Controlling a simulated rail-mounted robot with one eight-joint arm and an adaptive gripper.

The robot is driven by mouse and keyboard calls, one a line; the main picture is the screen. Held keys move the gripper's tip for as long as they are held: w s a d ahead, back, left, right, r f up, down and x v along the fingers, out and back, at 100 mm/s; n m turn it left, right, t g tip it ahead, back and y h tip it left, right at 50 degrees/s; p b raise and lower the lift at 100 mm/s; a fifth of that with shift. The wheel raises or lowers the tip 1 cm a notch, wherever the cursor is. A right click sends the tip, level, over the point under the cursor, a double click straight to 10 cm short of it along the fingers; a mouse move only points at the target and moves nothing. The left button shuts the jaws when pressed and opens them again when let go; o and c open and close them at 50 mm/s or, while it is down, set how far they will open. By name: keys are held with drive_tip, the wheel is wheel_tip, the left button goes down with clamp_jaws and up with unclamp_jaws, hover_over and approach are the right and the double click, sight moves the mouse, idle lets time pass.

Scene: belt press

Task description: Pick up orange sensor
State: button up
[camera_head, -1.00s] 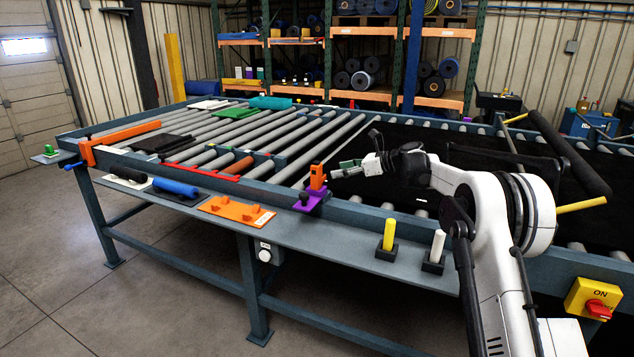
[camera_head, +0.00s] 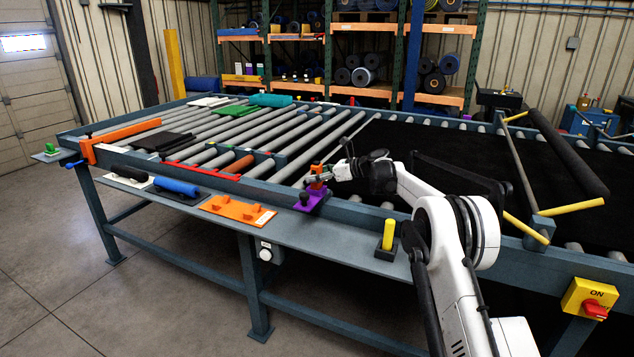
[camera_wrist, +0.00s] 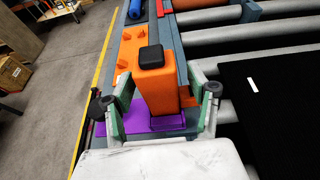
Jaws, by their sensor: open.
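The orange sensor (camera_wrist: 156,82) is an upright orange block with a black cap, standing on a purple bracket (camera_wrist: 168,122) at the table's front rail. In the head view the sensor (camera_head: 316,171) is partly hidden by my gripper, above the purple bracket (camera_head: 311,199). My gripper (camera_wrist: 160,95) is open, with one finger on each side of the sensor in the wrist view. A gap shows on the left side; whether the right finger touches it I cannot tell. My gripper (camera_head: 322,178) also shows at the sensor in the head view.
An orange plate with knobs (camera_head: 237,210), a blue roll (camera_head: 176,187) and a yellow peg (camera_head: 388,235) lie along the front shelf. Grey rollers (camera_head: 290,130) fill the table behind. A black belt (camera_head: 420,135) covers the right side.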

sight(319, 162)
drive_tip(key=shift+c, duration=0.5)
clamp_jaws()
drive_tip(key=shift+r, duration=0.1)
drive_tip(key=shift+r, duration=0.45)
drive_tip(key=r, duration=0.2)
drive_tip(key=r+b, duration=0.1)
drive_tip(key=shift+s+a+r, duration=0.15)
drive_tip(key=shift+s, duration=0.1)
drive_tip(key=s+a+r+b, duration=0.1)
drive_tip(key=s+a+r, duration=0.5)
drive_tip(key=s+a, duration=0.1)
drive_tip(key=shift+s+r, duration=0.3)
drive_tip(key=shift+s, duration=0.55)
drive_tip(key=shift+d, duration=0.1)
